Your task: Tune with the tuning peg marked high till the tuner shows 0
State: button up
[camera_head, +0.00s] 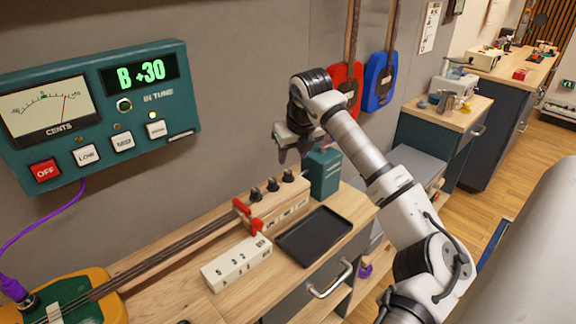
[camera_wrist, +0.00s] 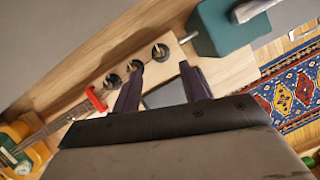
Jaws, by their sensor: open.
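The teal tuner (camera_head: 100,110) on the wall at left reads "B +30" in green. Its needle leans right on the cents dial, and a small lamp glows above the rightmost white button (camera_head: 156,129). Three dark tuning pegs stand on the wooden headstock (camera_head: 278,207): left (camera_head: 255,194), middle (camera_head: 272,185) and right (camera_head: 288,177). Their markings are too small to read. My gripper (camera_head: 293,155) is open and empty above the headstock's right end. In the wrist view, the right peg (camera_wrist: 160,52) shows beyond the gap between the fingers (camera_wrist: 160,68), and the middle peg (camera_wrist: 135,66) is by the left fingertip.
A green box (camera_head: 323,173) stands close behind and right of the headstock. Red pieces (camera_head: 243,208) sit at the neck's end. A white marked block (camera_head: 237,264) and a black tray (camera_head: 314,236) lie in front. The stringed body (camera_head: 88,310) is at lower left.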

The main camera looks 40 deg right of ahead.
aim_at(289, 172)
jog(key=p+x, duration=0.1)
jog(key=x, duration=0.6)
jog(key=shift+w+f+p, duration=0.15)
jog(key=shift+f+p, duration=0.1)
jog(key=shift+p, duration=0.1)
jog(key=shift+c, duration=0.4)
grip_shut()
jog(key=shift+d+n+b, duration=0.1)
jog(key=shift+n+b, duration=0.2)
jog(key=shift+b, duration=0.05)
